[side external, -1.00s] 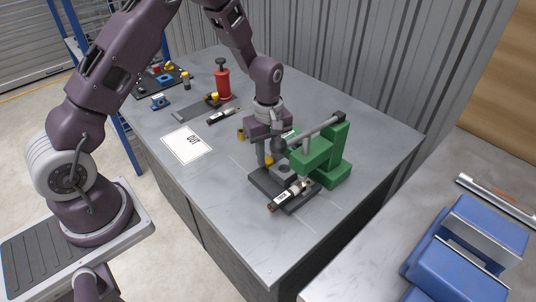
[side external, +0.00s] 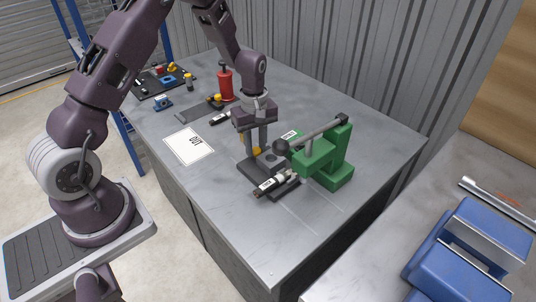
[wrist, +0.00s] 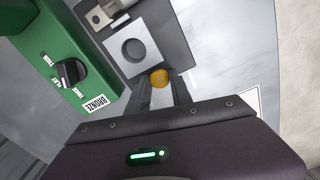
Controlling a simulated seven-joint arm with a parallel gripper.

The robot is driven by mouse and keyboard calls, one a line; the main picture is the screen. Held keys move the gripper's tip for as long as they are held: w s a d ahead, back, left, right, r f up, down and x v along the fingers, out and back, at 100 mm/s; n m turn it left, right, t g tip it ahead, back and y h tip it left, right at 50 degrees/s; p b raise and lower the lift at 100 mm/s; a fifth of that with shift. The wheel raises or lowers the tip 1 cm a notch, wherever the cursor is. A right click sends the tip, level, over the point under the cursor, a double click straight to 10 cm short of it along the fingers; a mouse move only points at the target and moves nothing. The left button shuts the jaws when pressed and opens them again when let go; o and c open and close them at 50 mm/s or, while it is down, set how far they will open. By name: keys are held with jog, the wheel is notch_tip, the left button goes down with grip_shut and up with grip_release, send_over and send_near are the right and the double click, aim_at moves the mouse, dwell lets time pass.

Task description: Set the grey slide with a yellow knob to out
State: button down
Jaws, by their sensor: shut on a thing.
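The yellow knob (side external: 256,151) of the slide is between my fingertips, and my gripper (side external: 256,146) is shut on it. In the wrist view the knob (wrist: 159,78) shows at the ends of my fingers (wrist: 162,92). The dark grey slide (side external: 246,169) bears a lighter grey block with a round hole (wrist: 133,48). It lies on the bench beside the green press (side external: 326,166), to its left in the side view. Part of the slide is hidden by my fingers and the press.
A white OUT card (side external: 190,146) lies to the left. A red cylinder (side external: 225,84) stands farther back. The press has a black dial (wrist: 71,72). Bench is clear at the front.

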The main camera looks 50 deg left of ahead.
jog(key=a, duration=0.5)
jog(key=shift+w+a, duration=0.1)
jog(key=shift+a, duration=0.15)
jog(key=c, duration=1.1)
grip_release()
jog(key=shift+c, duration=0.2)
notch_tip(320, 180, up, 7)
jog(key=shift+r, duration=0.15)
